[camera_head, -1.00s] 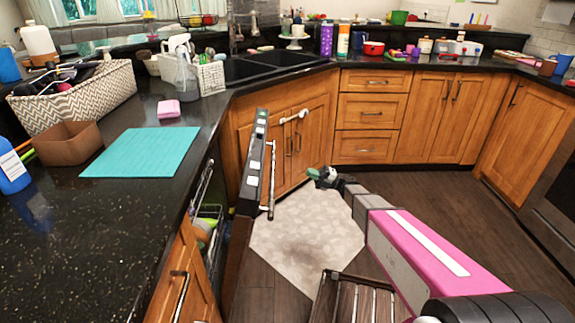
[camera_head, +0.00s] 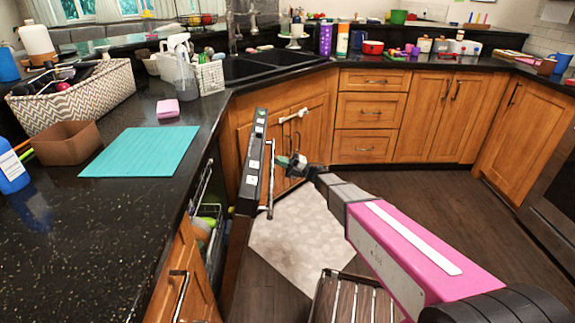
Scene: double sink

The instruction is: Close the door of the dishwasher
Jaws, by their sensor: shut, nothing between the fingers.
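The dishwasher door (camera_head: 251,165) stands partly open, its top edge with a row of light buttons facing up. Its metal bar handle (camera_head: 269,181) is on the right, outer side. Dishes on a rack (camera_head: 206,226) show in the gap between the door and the counter. My gripper (camera_head: 286,161) is shut and empty, at the end of my arm, just right of the door's handle near its upper end. I cannot tell whether it touches the handle.
The black counter (camera_head: 60,240) runs along the left above the dishwasher. Wooden cabinets (camera_head: 370,113) stand behind. A pale mat (camera_head: 300,240) lies on the floor right of the door. A slatted wooden item (camera_head: 352,298) is at the bottom. Floor to the right is open.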

